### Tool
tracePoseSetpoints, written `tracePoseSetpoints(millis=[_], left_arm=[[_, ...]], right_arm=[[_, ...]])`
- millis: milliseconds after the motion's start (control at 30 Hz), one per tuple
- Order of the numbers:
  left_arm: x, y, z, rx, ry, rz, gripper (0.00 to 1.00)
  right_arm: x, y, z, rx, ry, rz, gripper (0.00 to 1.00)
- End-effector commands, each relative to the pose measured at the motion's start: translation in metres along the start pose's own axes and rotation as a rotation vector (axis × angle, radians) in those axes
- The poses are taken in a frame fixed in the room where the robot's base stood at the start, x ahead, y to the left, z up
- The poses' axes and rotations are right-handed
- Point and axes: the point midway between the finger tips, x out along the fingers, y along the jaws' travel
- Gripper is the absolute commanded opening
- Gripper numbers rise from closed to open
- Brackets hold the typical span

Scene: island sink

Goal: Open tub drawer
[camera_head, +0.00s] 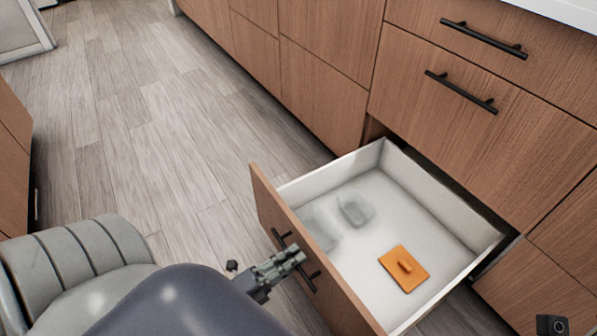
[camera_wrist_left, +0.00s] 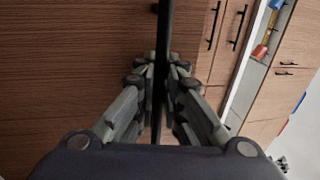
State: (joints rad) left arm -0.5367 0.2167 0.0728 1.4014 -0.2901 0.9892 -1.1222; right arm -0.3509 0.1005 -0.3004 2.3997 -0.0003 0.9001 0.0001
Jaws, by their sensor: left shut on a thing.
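The tub drawer (camera_head: 408,172) is pulled out from the bottom of the wooden cabinet, its white inside showing. Its wooden front (camera_head: 268,203) carries a black bar handle (camera_head: 314,285). Two translucent tubs and an orange lid (camera_head: 405,268) lie in it; one tub (camera_head: 355,209) is nearer the middle, the other (camera_head: 319,226) by the front. My left gripper (camera_head: 299,254) is shut on the handle. In the left wrist view the fingers (camera_wrist_left: 164,70) close on both sides of the dark bar (camera_wrist_left: 164,28).
Closed drawers with black handles (camera_head: 460,92) stand above the open drawer. Plain wooden cabinet fronts (camera_head: 325,88) continue to the left. The wood floor (camera_head: 150,120) at left is clear. Another wooden cabinet (camera_head: 14,150) stands at the left edge.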

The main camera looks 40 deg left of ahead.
Motion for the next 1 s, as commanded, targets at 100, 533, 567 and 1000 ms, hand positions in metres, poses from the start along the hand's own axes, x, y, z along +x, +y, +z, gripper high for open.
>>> tracePoseSetpoints(millis=[100,533,567,1000], left_arm=[[-0.001,0.001,0.0,0.0,0.001,0.002,0.0],[0.0,0.001,0.0,0.0,0.001,0.002,0.3],[0.0,0.001,0.0,0.0,0.001,0.002,0.3],[-0.038,0.002,0.0,0.0,-0.001,0.007,0.3]], right_arm=[[0.0,0.0,0.0,0.0,0.0,0.0,0.4],[0.0,0.0,0.0,0.0,0.0,0.0,0.4],[0.0,0.0,0.0,0.0,0.0,0.0,0.4],[0.001,0.0,0.0,-0.001,0.002,0.001,0.4]])
